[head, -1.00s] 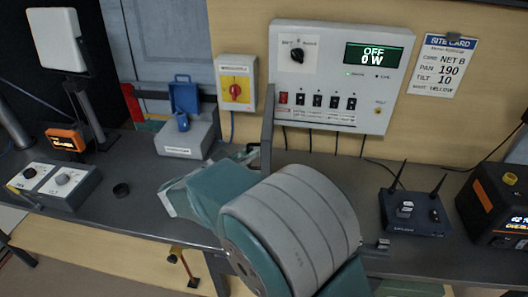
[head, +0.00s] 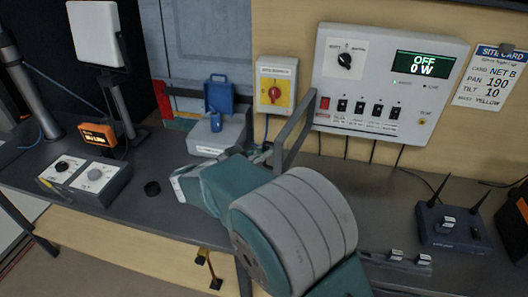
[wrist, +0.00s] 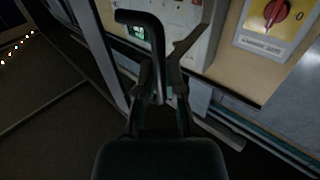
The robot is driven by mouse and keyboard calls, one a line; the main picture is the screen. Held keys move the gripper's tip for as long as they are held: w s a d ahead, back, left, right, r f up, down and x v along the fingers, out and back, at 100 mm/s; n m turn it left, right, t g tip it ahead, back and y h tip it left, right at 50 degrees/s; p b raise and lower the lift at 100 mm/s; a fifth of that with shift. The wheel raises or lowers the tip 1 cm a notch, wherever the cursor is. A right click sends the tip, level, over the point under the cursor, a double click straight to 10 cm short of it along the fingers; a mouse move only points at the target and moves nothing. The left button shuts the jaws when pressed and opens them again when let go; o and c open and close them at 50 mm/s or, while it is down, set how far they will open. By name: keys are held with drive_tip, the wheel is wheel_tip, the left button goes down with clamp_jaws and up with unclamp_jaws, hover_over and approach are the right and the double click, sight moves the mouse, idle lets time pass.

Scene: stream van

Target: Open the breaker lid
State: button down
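The breaker panel (head: 445,80) on the back wall has a display reading OFF and 0 W, a rotary knob and a row of black switches. The breaker lid (head: 290,130), a grey frame, stands swung out from the panel's left side, leaving the switches uncovered. In the wrist view the frame's grey bar (wrist: 98,50) runs down the left. A black bent handle (wrist: 140,17) reaches down between the fingers of my gripper (wrist: 160,80), which look closed around it. In the head view my arm hides most of the gripper.
A yellow box with a red rotary switch (head: 273,93) hangs left of the panel. A grey case with a blue lock-like part (head: 217,138) stands below it. A control box with two knobs (head: 85,185) is at left, a router (head: 450,232) at right. The counter's left-middle is mostly clear.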

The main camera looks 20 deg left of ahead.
drive_tip(key=c, duration=0.7)
unclamp_jaws()
drive_tip(key=shift+d, duration=0.15)
drive_tip(key=v, duration=1.2)
drive_tip(key=shift+w, duration=0.1)
